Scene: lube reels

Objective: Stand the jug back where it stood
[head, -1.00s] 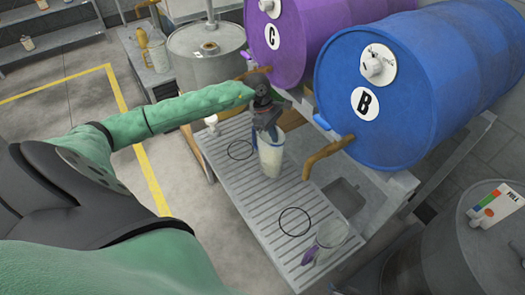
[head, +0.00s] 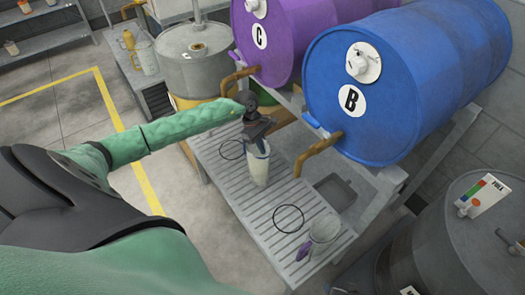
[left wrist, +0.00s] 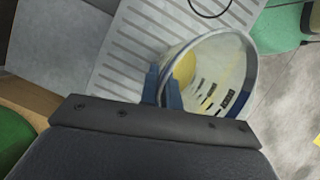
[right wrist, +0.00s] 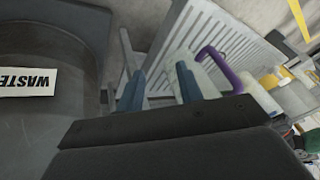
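My left gripper (head: 257,133) is shut on the rim wall of a clear jug (head: 258,168), one blue finger inside and one outside. The left wrist view shows this jug (left wrist: 232,72) from above, with dark markings and yellow liquid low inside. The jug is nearly upright over the slatted bench (head: 245,203), between two black ring marks; I cannot tell whether it touches. One ring (head: 232,149) is to its upper left, the other ring (head: 288,219) to its lower right. My right gripper (right wrist: 162,88) is open and empty, outside the head view.
A second clear jug (head: 324,229) with a purple handle stands near the bench's right end. Blue drum B (head: 400,85) and purple drum C (head: 275,45) lie behind, their brown taps (head: 318,153) reaching over the bench. A dark waste drum (head: 440,240) stands at right.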

